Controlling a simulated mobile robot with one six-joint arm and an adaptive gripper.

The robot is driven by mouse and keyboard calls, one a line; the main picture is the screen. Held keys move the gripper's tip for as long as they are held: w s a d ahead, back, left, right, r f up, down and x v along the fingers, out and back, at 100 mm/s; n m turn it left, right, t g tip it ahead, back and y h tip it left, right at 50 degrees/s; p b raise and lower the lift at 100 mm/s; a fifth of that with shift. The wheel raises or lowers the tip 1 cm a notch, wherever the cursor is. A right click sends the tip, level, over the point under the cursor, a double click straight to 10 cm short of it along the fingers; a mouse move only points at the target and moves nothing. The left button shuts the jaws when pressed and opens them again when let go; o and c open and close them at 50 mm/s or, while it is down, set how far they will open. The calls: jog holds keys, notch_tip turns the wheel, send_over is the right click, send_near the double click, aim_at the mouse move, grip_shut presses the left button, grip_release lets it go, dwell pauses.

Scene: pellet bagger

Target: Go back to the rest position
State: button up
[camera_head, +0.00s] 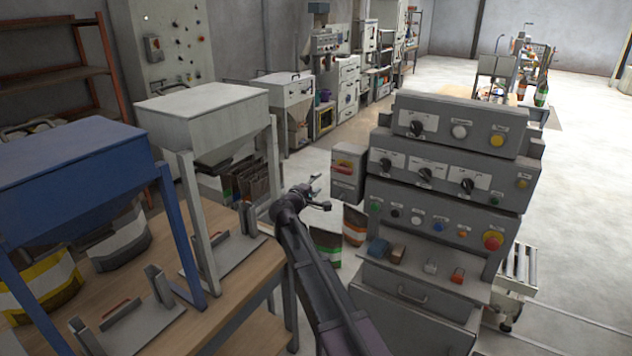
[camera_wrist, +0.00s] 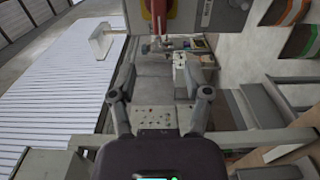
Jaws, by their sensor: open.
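My gripper (camera_head: 318,191) is at the end of my dark arm, in the middle of the head view. It is open and holds nothing. It is raised in the gap between the wooden bench on the left and the grey control console (camera_head: 440,185) on the right. In the wrist view my gripper (camera_wrist: 160,98) has its two fingers spread apart, with only floor and distant machinery seen between them. No contact with any object shows.
A blue hopper (camera_head: 75,165) and a white hopper (camera_head: 205,115) stand on the wooden bench (camera_head: 235,300). A small grey box (camera_head: 347,175) is beside the console. Bags (camera_head: 326,245) stand behind my arm. A roller conveyor (camera_head: 518,265) is at the right. Open floor (camera_head: 580,180) lies beyond.

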jog(key=s+d+f+m+g+y, duration=0.1)
jog(key=s+d+f+m+g, duration=0.3)
jog(key=s+d+f, duration=0.3)
jog(key=s+d+f+m+g+y, duration=0.1)
jog(key=s+d+f+m+g, duration=0.3)
jog(key=s, duration=0.6)
jog(key=s+a+f+m+g+y, duration=0.1)
jog(key=s+f+g+y, duration=0.2)
jog(key=s, duration=0.7)
jog(key=s+a+f+m+g+y, duration=0.1)
jog(key=s+f+m+g+y, duration=0.1)
jog(key=s, duration=0.8)
notch_tip(320, 180, down, 3)
jog(key=g+y, duration=0.1)
jog(key=y, duration=0.2)
jog(key=shift+s+r+g+y, duration=0.15)
jog(key=shift+r+g+y, duration=0.05)
jog(key=shift+g+y, duration=0.1)
